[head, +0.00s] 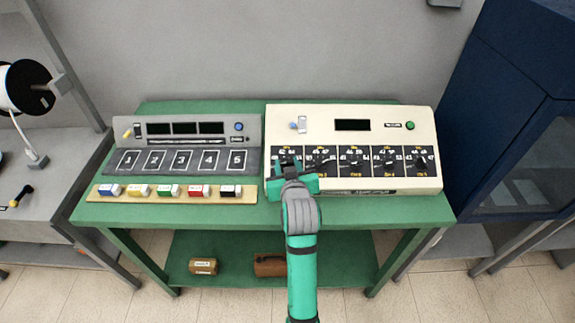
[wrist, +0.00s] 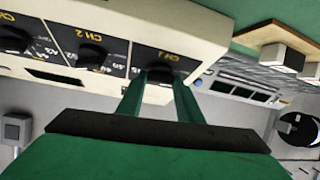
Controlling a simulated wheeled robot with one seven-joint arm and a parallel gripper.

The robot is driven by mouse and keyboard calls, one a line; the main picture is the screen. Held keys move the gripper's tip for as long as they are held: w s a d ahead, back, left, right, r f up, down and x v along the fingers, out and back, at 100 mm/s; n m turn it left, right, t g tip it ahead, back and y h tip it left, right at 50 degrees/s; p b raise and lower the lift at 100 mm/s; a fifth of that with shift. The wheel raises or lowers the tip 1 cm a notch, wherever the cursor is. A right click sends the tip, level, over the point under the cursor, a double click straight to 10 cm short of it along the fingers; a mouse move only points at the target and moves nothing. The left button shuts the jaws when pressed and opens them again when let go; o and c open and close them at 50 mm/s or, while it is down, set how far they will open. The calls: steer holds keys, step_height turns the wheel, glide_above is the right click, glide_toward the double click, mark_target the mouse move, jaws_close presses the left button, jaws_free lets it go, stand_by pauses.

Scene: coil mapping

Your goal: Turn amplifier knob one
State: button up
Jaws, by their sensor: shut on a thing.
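The cream amplifier (head: 385,143) stands on the right half of the green table, with a row of several black dial knobs along its front. In the wrist view, which is turned over, the amplifier's panel (wrist: 120,47) shows the labels CH 1 and CH 2. Knob one (wrist: 160,75) is under CH 1, the leftmost dial in the head view. My gripper (head: 288,166) is at that dial and hides most of it. In the wrist view its two green fingers are shut on knob one, one on each side. The knob's pointer is hidden.
A grey unit (head: 182,157) with slots numbered 1 to 5 stands left of the amplifier. Several coloured blocks lie on a yellow strip (head: 120,194) in front of it. Knob two (wrist: 92,56) is close beside my fingers. A blue cabinet (head: 500,80) stands at the right.

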steer(key=m+h, duration=0.1)
steer(key=m, duration=0.1)
steer(key=m+h, duration=0.2)
steer(key=m, duration=0.1)
steer(key=shift+a, duration=0.35)
steer(key=shift+r+m+g+h, duration=0.1)
steer(key=shift+m+g+h, duration=0.4)
steer(key=shift+m+h, duration=1.25)
steer(key=shift+m+y, duration=0.25)
steer(key=shift+m, duration=0.3)
steer(key=o, duration=1.1)
steer(key=v, duration=1)
steer(key=shift+s+a+r, duration=0.15)
steer(key=shift+s, duration=0.15)
